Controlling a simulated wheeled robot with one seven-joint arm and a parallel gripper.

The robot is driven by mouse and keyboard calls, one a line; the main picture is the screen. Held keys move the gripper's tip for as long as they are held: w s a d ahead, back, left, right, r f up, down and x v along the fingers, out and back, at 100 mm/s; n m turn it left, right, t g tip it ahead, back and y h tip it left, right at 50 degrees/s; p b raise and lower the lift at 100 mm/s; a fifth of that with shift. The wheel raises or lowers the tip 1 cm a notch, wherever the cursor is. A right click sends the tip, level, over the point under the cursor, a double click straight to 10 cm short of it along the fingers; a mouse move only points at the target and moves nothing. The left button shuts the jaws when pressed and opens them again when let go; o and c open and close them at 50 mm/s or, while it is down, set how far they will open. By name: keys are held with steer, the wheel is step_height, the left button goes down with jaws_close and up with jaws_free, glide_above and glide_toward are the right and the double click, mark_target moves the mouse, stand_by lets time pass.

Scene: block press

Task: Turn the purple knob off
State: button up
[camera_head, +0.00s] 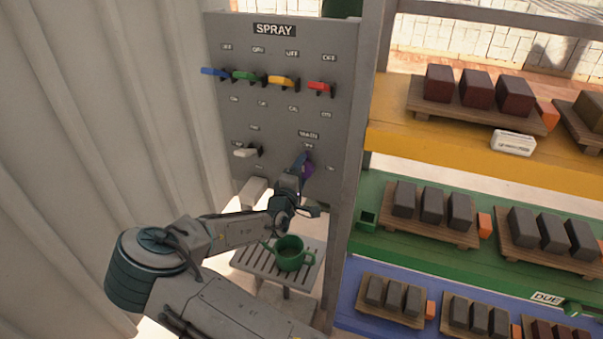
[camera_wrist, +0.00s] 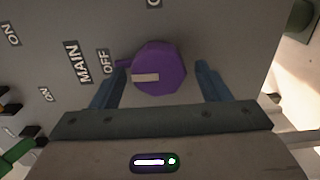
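The purple knob (camera_head: 307,168) is low on the right of the grey SPRAY panel (camera_head: 225,130), under the MAIN label, and my gripper (camera_head: 300,172) partly hides it. In the wrist view the purple knob (camera_wrist: 172,62) shows a pale mark on its left side, and a small purple tab beside it lies close to the OFF label (camera_wrist: 105,61). The blue fingers of my gripper (camera_wrist: 160,75) stand open, one on each side of the knob. Gaps show between them and the knob, so it does not look gripped.
Blue, green, yellow and red handles (camera_head: 320,88) line the panel above, and a white handle (camera_head: 245,152) is at left. A green watering can (camera_head: 290,254) stands on a slatted stand below. Shelves with blocks on boards (camera_head: 420,150) are at right, beyond a grey post (camera_head: 345,200).

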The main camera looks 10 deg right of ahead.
steer(key=b+v, duration=0.2)
steer(key=v, duration=1.1)
steer(key=shift+s+a, duration=0.15)
steer(key=shift+s, duration=0.2)
